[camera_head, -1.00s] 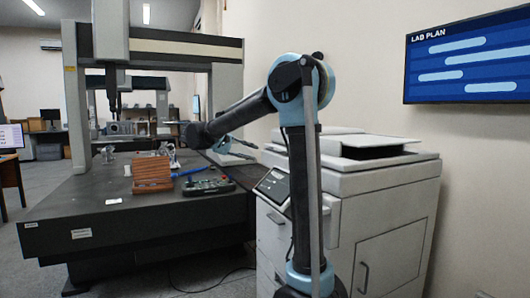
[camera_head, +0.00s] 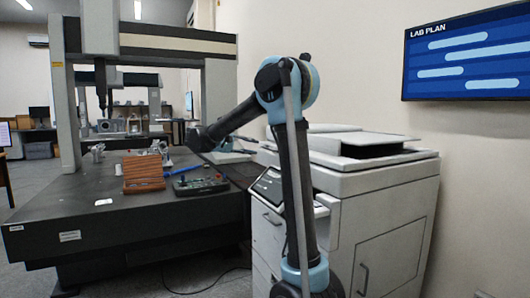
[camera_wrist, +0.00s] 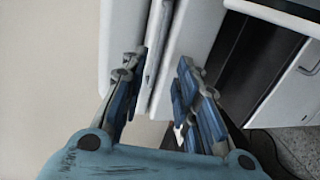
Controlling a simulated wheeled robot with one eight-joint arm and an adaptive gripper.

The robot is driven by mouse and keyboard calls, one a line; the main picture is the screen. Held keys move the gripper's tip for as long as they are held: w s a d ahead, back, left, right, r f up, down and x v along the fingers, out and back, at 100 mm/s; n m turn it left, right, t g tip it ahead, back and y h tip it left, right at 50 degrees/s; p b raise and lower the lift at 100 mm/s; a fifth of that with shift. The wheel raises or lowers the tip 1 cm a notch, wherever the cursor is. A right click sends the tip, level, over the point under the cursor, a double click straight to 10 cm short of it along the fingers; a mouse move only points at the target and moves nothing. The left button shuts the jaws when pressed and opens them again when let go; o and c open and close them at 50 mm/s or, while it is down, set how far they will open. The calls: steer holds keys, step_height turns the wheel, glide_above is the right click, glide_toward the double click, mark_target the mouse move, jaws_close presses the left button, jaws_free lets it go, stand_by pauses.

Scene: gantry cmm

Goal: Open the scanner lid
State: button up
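The scanner is a white copier-like machine (camera_head: 385,205) at the right in the head view. Its lid (camera_head: 322,143), with a feeder tray on top, lies flat and looks closed. My arm stands in front of it and hides part of its left front. My gripper is small and partly blurred at the scanner's left side in the head view (camera_head: 238,150). In the wrist view my gripper (camera_wrist: 160,62) has its blue-grey fingers spread apart. White panel edges with a narrow seam show between and beyond the fingers. I cannot tell whether a finger touches them.
A dark measuring table (camera_head: 110,212) with a gantry (camera_head: 150,45) stands left of the scanner. On it are an orange-brown block (camera_head: 143,173) and a control box (camera_head: 200,185). A wall screen (camera_head: 465,58) hangs at the right. Floor shows at the lower left.

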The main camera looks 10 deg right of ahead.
steer(key=x, duration=0.7)
steer(key=shift+d, duration=0.35)
steer(key=shift+w, duration=0.1)
steer(key=shift+c, duration=0.6)
jaws_close()
